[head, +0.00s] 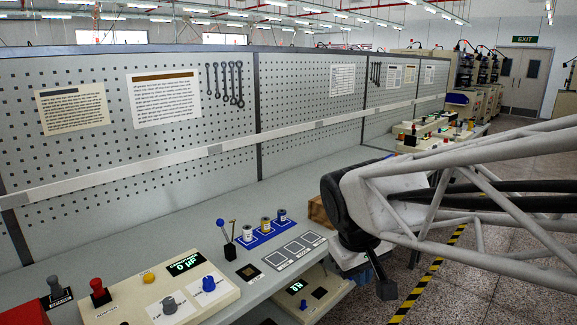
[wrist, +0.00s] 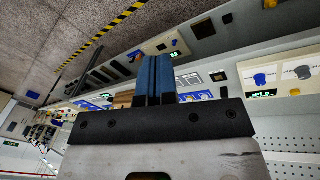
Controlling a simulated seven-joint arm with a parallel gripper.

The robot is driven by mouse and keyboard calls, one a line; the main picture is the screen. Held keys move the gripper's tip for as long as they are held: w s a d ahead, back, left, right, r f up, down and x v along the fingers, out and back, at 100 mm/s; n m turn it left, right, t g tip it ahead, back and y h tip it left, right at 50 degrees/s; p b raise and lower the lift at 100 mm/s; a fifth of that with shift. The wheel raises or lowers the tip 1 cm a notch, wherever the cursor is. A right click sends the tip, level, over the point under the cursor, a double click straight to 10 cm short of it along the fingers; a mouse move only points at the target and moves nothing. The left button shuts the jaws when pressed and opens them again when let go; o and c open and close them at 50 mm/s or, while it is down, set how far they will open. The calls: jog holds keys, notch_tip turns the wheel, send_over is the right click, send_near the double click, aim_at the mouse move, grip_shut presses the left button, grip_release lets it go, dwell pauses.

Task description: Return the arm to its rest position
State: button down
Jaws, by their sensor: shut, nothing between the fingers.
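My gripper (wrist: 153,62) shows in the wrist view with its two blue fingers together and nothing between them. In the head view my pale, tube-framed arm reaches in from the right. Its dark end joint hangs over the front edge of the bench (head: 190,238), right of the spools. My fingers cannot be made out clearly there. Three small spools, a left one (head: 247,233), a middle one (head: 265,225) and a right one (head: 282,216), stand upright in a row on a blue strip (head: 262,240). My gripper is apart from them.
A control box (head: 160,300) with knobs and a lit display fills the near bench. A grey tray with square places (head: 295,250) lies beside the spools. A brown block (head: 318,212) sits by my arm's end. A pegboard wall (head: 300,120) stands behind.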

jog(key=s+d+f+m+y, duration=0.1)
jog(key=s+d+f+m, duration=0.2)
jog(key=s, duration=0.9)
jog(key=shift+s+d+m+t+y, duration=0.15)
jog(key=shift+d+m+t+y, duration=0.35)
jog(key=shift+d, duration=0.7)
